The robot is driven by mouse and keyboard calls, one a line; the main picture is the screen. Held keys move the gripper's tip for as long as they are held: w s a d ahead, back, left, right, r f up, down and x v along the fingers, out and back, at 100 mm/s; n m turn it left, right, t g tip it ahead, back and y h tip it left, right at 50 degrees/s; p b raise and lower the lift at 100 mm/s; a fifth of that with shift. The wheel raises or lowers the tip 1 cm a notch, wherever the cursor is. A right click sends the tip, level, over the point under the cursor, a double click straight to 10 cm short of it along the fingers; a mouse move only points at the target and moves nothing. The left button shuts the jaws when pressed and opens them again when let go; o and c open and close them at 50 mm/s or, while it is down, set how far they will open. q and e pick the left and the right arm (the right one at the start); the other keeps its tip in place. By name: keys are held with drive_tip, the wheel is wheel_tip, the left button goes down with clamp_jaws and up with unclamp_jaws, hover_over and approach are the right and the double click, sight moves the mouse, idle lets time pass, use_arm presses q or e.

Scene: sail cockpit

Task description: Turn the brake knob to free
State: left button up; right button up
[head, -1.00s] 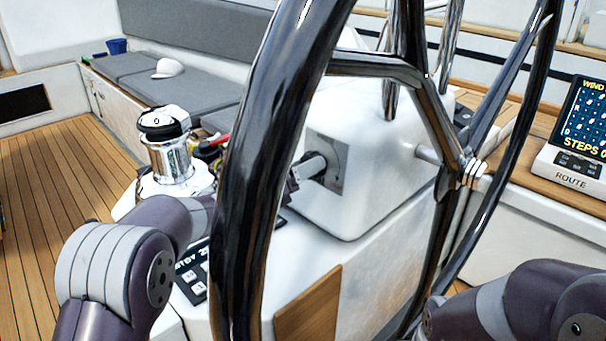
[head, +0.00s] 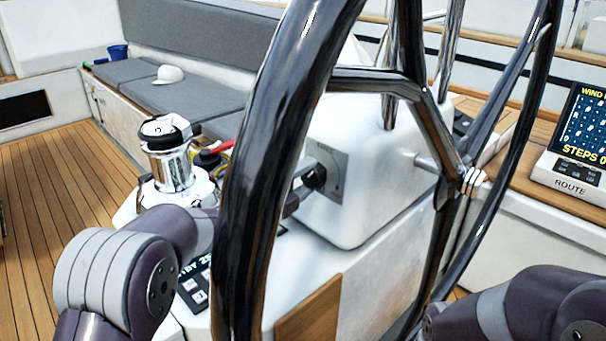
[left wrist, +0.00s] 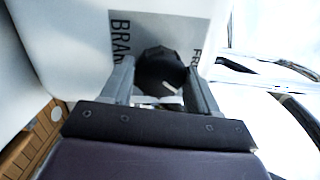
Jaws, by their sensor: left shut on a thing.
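The brake knob (left wrist: 160,68) is dark and many-sided, on a grey plate (left wrist: 143,30) marked "BRA…" at left and "FR…" at right. A white mark shows on the knob's lower right in the left wrist view. My left gripper (left wrist: 161,82) has one finger on each side of the knob and is shut on it. In the head view the knob (head: 316,176) sits on the side of the white pedestal, and my left gripper (head: 303,182) reaches it from behind the wheel rim, which hides part of it. My right gripper is out of view.
The large black steering wheel (head: 262,170) stands close in front, between me and the pedestal (head: 375,185). A chrome winch (head: 170,155) is at left. A keypad display (head: 195,285) lies below the knob. A route screen (head: 580,140) is at right.

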use_arm(q)
drive_tip(key=n+p, duration=0.2)
drive_tip(key=n, duration=0.2)
drive_tip(key=shift+r+n+y+p, duration=0.1)
drive_tip(key=shift+n+y+p, duration=0.2)
drive_tip(key=shift+y+p, duration=0.1)
drive_tip(key=shift+n+p, duration=0.85)
drive_tip(key=shift+n, duration=0.45)
drive_tip(key=shift+f, duration=0.2)
drive_tip(key=o, duration=1)
drive_tip(key=shift+s, duration=0.1)
drive_tip(key=p+v, duration=0.1)
drive_tip(key=v, duration=1.1)
drive_tip(key=shift+s+a+r, duration=0.15)
drive_tip(key=shift+s, duration=0.1)
